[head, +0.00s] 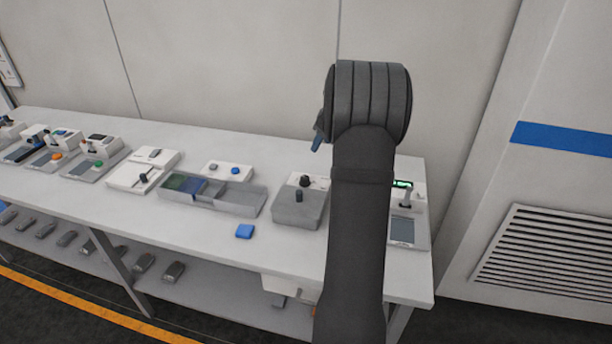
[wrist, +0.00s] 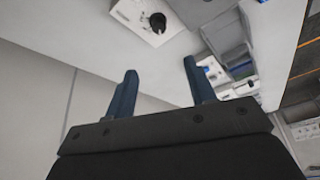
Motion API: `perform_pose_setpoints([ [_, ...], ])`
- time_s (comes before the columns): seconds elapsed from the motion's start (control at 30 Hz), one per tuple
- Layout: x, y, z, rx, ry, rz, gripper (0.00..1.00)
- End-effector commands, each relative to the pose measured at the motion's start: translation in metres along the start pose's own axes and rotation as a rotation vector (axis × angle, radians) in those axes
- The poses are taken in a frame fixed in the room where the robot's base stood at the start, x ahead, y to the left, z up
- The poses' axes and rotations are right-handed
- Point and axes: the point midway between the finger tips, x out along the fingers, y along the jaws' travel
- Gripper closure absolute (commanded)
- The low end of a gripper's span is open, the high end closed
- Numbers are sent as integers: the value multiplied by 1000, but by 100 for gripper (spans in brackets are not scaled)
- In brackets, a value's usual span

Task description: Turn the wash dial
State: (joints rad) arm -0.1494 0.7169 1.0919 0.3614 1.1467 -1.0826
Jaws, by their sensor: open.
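A grey box (head: 303,212) with a white raised back stands on the bench just left of my arm in the head view. It carries a black round knob (head: 305,181) and a dark knob (head: 299,196) in front; I read no label naming the wash dial. In the wrist view a black knob (wrist: 158,22) on a white panel (wrist: 132,14) shows beyond the fingertips; I cannot tell which knob it is. My gripper (wrist: 160,75) is open and empty, its blue fingers apart from the knob. In the head view my arm hides most of it; one blue fingertip shows.
A white device (head: 145,170) with a lever stands further left. A device with a green light (head: 402,184) stands right of my arm. The wall (head: 230,70) rises behind the bench.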

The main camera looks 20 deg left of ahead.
Motion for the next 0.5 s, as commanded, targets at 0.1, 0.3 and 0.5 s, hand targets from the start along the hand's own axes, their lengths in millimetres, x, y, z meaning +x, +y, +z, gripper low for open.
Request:
perform_pose_setpoints([
  [0.1,3,2,1,-55,3,-5,50],
  [0.3,21,2,1,-67,3,-6,50],
  [0.5,62,1,1,-66,2,-7,50],
])
